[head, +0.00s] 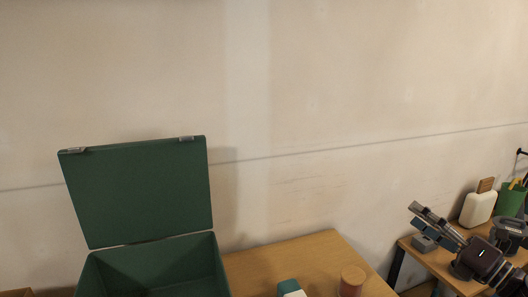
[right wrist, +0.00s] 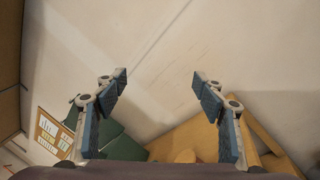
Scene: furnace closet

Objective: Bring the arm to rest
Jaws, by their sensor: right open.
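My right gripper (head: 424,222) is at the lower right of the head view, at the end of my right arm, raised and pointing up and left in front of the wall. In the right wrist view its two fingers (right wrist: 160,88) are spread wide with nothing between them. My left gripper does not show in either view.
A green box (head: 140,195) with its lid up stands at the lower left on a wooden table (head: 285,258). A brown cylinder (head: 351,281) and a white and teal item (head: 290,289) are on the table. A side table (head: 408,246) at right bears a white container (head: 477,208) and a green cup (head: 510,202).

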